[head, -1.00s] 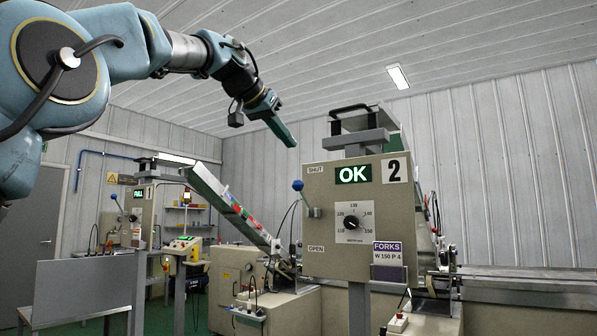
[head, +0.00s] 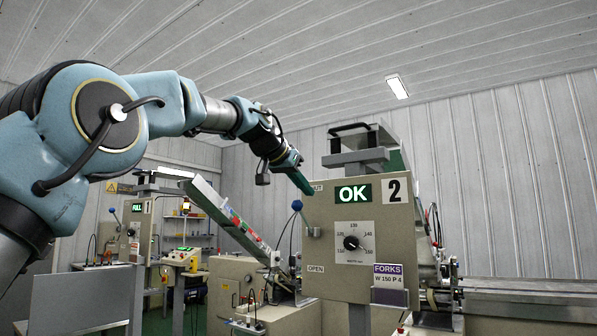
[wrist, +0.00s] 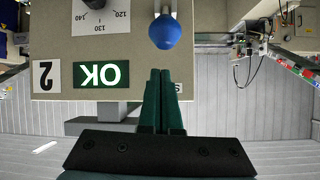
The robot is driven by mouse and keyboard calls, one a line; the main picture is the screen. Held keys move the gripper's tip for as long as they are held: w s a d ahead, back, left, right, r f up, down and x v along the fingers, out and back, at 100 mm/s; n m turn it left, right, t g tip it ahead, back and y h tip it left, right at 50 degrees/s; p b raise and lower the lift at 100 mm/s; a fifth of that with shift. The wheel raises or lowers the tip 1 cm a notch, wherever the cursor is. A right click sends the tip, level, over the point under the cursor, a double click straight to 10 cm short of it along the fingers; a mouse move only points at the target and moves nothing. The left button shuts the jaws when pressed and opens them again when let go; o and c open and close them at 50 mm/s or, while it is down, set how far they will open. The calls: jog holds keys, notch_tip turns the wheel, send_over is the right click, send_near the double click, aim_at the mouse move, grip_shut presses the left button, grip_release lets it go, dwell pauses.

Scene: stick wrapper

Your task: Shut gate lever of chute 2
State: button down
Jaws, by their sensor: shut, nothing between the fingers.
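The chute 2 panel (head: 340,270) is a beige box with a green OK display (head: 353,194) and a number 2 plate (head: 394,190). Its gate lever has a blue ball (head: 297,205) and points up and left from its pivot, on the SHUT label's side of the OPEN label (head: 315,268). My gripper (head: 308,191) has its green fingers shut and empty, close above the ball and slightly right, over the partly hidden SHUT label (head: 317,187). In the upside-down wrist view, the ball (wrist: 164,32) appears just beyond the fingertips (wrist: 163,72), with a small gap.
A width dial (head: 351,243) sits on the panel below the display. A slanted chute (head: 225,215) with coloured packs stands left of the panel. Further left, another panel shows FULL (head: 136,222). The air above the panel's left edge is open apart from my arm.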

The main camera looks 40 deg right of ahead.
jog(key=shift+s+a+f, duration=0.1)
jog(key=shift+a+f, duration=0.1)
jog(key=shift+a, duration=0.6)
jog(key=shift+a+f, duration=0.6)
jog(key=shift+f, duration=0.05)
jog(key=shift+s+f+b, duration=0.1)
jog(key=shift+b, duration=0.35)
